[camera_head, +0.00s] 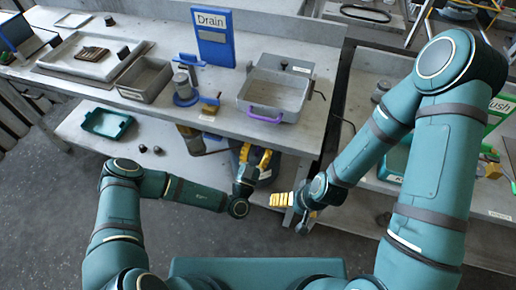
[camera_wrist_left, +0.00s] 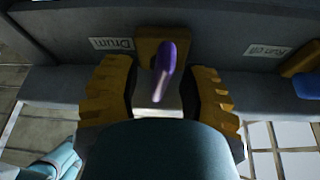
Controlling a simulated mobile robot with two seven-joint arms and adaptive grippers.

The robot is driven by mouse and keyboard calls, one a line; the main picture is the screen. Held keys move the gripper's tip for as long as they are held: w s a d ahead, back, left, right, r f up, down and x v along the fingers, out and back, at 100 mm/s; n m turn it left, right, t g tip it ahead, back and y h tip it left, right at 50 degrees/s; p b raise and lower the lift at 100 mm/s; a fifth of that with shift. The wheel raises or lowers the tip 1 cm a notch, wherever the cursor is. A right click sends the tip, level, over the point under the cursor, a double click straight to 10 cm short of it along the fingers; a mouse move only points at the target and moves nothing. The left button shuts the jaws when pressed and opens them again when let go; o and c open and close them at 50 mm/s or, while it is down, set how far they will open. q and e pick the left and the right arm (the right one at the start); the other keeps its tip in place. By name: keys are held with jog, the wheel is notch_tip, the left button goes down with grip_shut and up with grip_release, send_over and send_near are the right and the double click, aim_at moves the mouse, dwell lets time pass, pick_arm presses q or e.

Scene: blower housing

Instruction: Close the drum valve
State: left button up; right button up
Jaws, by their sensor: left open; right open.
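The drum valve's purple lever (camera_wrist_left: 165,68) shows in the left wrist view, mounted on an orange-brown block (camera_wrist_left: 148,48) beside an upside-down "Drum" label (camera_wrist_left: 111,44). My left gripper (camera_wrist_left: 160,92) is open, with one yellow finger on each side of the lever. I cannot tell whether either finger touches it. In the head view my left gripper (camera_head: 252,163) is at the front edge of the bench, and the lever is not clearly visible there. My right gripper (camera_head: 285,200) is to the right of it, in front of the bench, open with nothing seen in it.
A blue handle (camera_wrist_left: 308,84) by a "Run off" label (camera_wrist_left: 269,50) is right of the drum valve. The bench (camera_head: 130,100) holds a metal box with a purple handle (camera_head: 265,117), a blue "Drain" sign (camera_head: 213,38) and trays. Grey floor (camera_head: 50,220) is open at left.

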pick_arm(q)
jog(key=shift+o, duration=0.2)
grip_shut()
jog(key=shift+m, duration=0.5)
pick_arm(e)
jog(key=shift+r, duration=0.15)
pick_arm(q)
jog(key=m+g+h+p, duration=0.1)
jog(key=m, duration=0.2)
jog(key=m+g+h+p, duration=0.1)
jog(key=m, duration=0.2)
jog(key=shift+r+h+p, duration=0.15)
jog(key=shift+h+p, duration=0.25)
jog(key=m+g+p, duration=0.1)
jog(key=m, duration=0.2)
jog(key=m+g+h+p, duration=0.1)
jog(key=m+p, duration=0.1)
jog(key=m, duration=0.1)
jog(key=shift+g, duration=0.3)
jog(key=m+g+p, duration=0.1)
jog(key=m+p, duration=0.3)
jog(key=shift+f+m+g+p, duration=0.2)
jog(key=shift+m+g+p, duration=0.35)
jog(key=shift+m, duration=0.25)
pick_arm(e)
notch_tip(320, 180, up, 11)
jog(key=w, duration=0.2)
jog(key=shift+d+t, duration=0.3)
jog(key=shift+r, duration=0.1)
